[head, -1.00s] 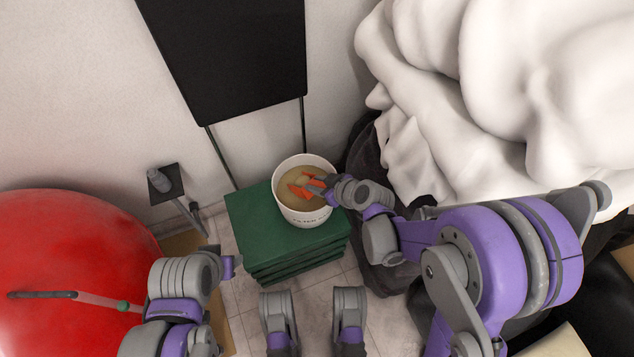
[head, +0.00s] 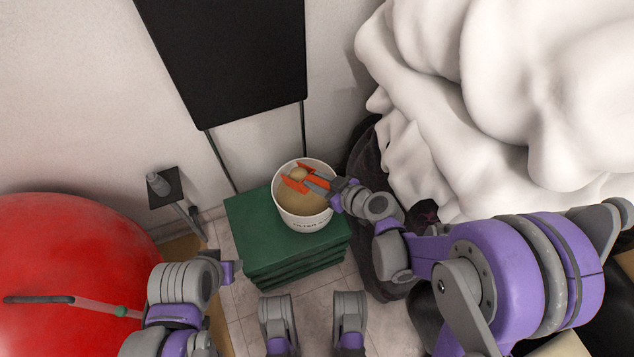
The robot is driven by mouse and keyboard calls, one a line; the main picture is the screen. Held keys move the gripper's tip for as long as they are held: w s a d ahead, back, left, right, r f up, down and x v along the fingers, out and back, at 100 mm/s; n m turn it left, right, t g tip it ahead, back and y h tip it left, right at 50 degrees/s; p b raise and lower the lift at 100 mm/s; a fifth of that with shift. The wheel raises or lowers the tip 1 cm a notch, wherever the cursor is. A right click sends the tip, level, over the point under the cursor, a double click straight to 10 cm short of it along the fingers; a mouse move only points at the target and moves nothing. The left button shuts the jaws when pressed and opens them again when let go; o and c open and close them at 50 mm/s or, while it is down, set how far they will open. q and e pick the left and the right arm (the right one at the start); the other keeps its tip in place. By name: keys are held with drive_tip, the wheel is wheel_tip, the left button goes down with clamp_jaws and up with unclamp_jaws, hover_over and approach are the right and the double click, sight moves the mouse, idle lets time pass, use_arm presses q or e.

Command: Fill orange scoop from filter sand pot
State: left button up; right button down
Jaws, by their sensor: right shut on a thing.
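The filter sand pot (head: 303,225) is a white round tub with tan sand in it, standing on a green stack. The orange scoop (head: 294,184) is over the upper left part of the pot's opening, with a rounded heap of sand in it. My right gripper (head: 318,185) reaches in from the right and is shut on the scoop's handle. I cannot tell whether the scoop still touches the sand below. My left arm is at the lower left, away from the pot; its gripper (head: 228,272) shows only in part, and its fingers are not clear.
The green stack (head: 250,235) has bare top left of the pot. A large red ball-like tank (head: 70,250) fills the lower left. A black panel (head: 230,55) stands behind. A white bulky cloth-like heap (head: 480,100) and dark bags (head: 365,165) crowd the right.

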drive_tip(key=shift+r+t+y+p, duration=0.2)
drive_tip(key=shift+r+t+y, duration=0.35)
drive_tip(key=shift+r, duration=1.1)
drive_tip(key=shift+r+t+y+p, duration=0.15)
drive_tip(key=shift+r+t+y, duration=0.4)
drive_tip(key=shift+r, duration=1.1)
drive_tip(key=shift+r+t+y+p, duration=0.2)
drive_tip(key=shift+r+t+y, duration=0.3)
drive_tip(key=shift+r, duration=1.3)
